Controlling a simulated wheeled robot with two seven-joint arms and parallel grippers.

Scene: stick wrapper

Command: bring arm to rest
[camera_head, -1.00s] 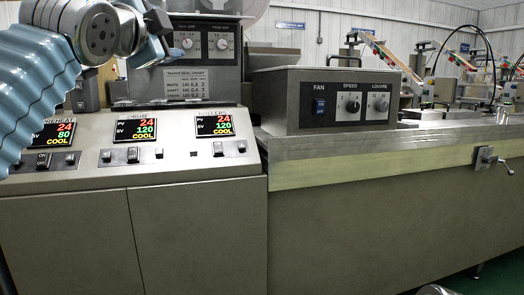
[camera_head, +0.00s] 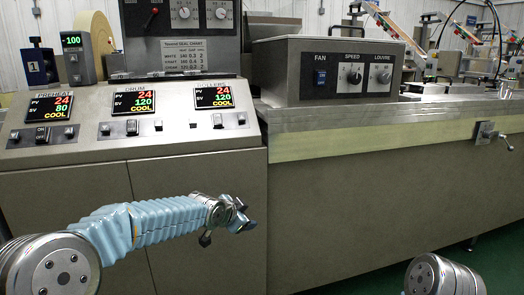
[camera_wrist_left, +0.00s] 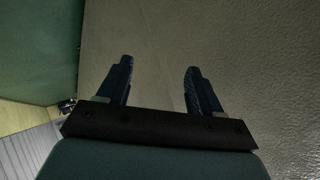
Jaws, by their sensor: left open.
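My left arm, in a pale blue ribbed sleeve (camera_head: 150,222), stretches low across the front of the machine cabinet in the head view. My left gripper (camera_head: 246,222) is at its right end, in front of the cabinet's lower panels and below the control panel. In the left wrist view the two dark fingers of the left gripper (camera_wrist_left: 158,80) stand apart with nothing between them. A plain grey-brown surface lies beyond them. My right gripper is not in view; only a rounded metal part shows at the bottom right of the head view.
The sloped control panel (camera_head: 90,142) has three lit displays and several switches. The fan box (camera_head: 330,68) stands on the long metal bench (camera_head: 400,140). A clamp handle (camera_head: 492,133) juts from the bench front. Green floor shows at lower right.

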